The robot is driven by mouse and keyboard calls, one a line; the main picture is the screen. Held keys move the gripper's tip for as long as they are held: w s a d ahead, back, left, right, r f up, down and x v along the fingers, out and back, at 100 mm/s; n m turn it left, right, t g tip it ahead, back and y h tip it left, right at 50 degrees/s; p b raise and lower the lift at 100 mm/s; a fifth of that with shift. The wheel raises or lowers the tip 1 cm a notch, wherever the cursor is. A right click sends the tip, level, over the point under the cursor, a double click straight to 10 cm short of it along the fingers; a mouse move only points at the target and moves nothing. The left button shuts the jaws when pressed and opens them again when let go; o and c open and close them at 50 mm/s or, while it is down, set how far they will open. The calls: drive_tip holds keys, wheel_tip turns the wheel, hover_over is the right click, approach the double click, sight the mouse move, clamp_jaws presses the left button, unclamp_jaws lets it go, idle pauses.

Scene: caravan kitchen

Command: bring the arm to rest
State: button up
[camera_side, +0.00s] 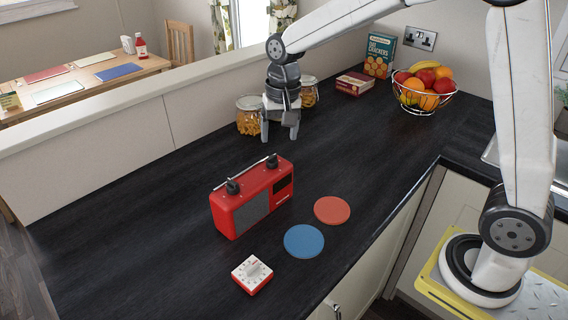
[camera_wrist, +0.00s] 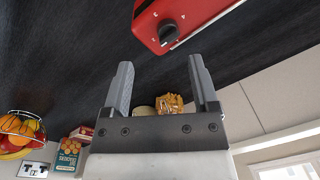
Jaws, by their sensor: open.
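My gripper (camera_side: 280,133) hangs from the arm above the dark worktop (camera_side: 130,225), behind the red radio (camera_side: 251,197) and in front of two glass jars of pasta. Its two fingers are apart with nothing between them. In the wrist view my gripper (camera_wrist: 161,90) also shows open and empty, with part of the red radio (camera_wrist: 185,18) beyond the fingertips. The radio stands upright on the worktop, apart from the gripper. The arm is stretched out from its base at the right.
Pasta jars (camera_side: 249,116) stand close behind my gripper. A red box (camera_side: 354,83), a cracker box (camera_side: 380,55) and a fruit bowl (camera_side: 423,92) stand farther back. A blue disc (camera_side: 304,241), a red disc (camera_side: 332,210) and a timer (camera_side: 252,274) lie in front. The left worktop is clear.

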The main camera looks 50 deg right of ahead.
drive_tip(key=s+d+f+n+t, duration=0.1)
drive_tip(key=s+f+n, duration=0.2)
drive_tip(key=s, duration=0.5)
drive_tip(key=s+d+f+n+t, duration=0.1)
drive_tip(key=s+d+f+n, duration=0.1)
drive_tip(key=s+f, duration=0.3)
drive_tip(key=s+n, duration=0.1)
drive_tip(key=s, duration=0.1)
drive_tip(key=shift+s+f+h, duration=0.3)
drive_tip(key=shift+s+f, duration=0.05)
drive_tip(key=shift+f, duration=0.05)
drive_tip(key=shift+w+n, duration=0.15)
drive_tip(key=shift+n, duration=0.15)
